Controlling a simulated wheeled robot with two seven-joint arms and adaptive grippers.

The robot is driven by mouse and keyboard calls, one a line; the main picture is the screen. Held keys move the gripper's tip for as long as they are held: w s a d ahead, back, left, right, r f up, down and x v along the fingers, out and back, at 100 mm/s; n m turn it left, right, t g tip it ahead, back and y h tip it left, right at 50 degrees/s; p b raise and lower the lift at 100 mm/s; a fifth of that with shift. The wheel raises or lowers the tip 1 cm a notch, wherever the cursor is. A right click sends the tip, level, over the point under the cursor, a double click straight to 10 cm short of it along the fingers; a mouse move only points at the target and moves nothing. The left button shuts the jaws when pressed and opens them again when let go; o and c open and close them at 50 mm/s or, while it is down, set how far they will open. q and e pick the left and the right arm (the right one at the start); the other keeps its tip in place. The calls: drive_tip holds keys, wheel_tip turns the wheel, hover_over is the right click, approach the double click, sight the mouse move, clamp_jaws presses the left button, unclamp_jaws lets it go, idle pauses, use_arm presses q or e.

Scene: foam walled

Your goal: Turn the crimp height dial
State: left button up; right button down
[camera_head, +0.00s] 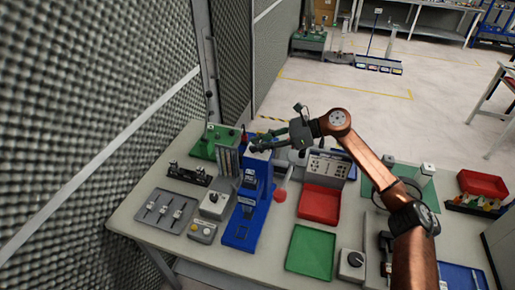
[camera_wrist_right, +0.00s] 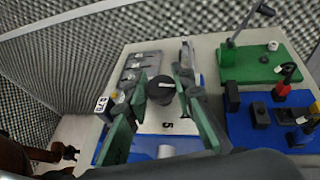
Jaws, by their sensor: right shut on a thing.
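The crimp height dial is a black round knob (camera_wrist_right: 160,88) with a pale pointer mark. It sits on top of the tall blue press (camera_head: 246,215), above a pale plate marked 5. My right gripper (camera_head: 262,143) reaches in from the right at the press top, with green-padded fingers. In the right wrist view its fingers (camera_wrist_right: 158,92) stand on either side of the knob, shut on it. The exact contact is hard to see, and in the head view the fingers largely hide the knob. My left gripper is not in view.
A green lever press (camera_head: 215,140) stands behind the blue press. A grey knob box (camera_head: 211,206) and a yellow-button box (camera_head: 202,232) stand to its left. Red (camera_head: 319,204) and green (camera_head: 310,252) trays lie to the right. A foam wall (camera_head: 75,110) bounds the left.

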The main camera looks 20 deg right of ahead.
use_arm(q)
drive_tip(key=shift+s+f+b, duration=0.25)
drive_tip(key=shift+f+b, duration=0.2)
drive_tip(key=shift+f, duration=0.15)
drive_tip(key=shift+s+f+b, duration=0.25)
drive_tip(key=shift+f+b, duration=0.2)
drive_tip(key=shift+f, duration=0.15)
use_arm(e)
drive_tip(key=shift+n+g+y, duration=0.4)
drive_tip(key=shift+n+g, duration=0.5)
drive_tip(key=shift+g, duration=0.1)
drive_tip(key=c, duration=1.6)
unclamp_jaws()
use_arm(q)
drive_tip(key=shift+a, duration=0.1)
use_arm(e)
drive_tip(key=v, duration=1.2)
drive_tip(key=shift+r, duration=0.1)
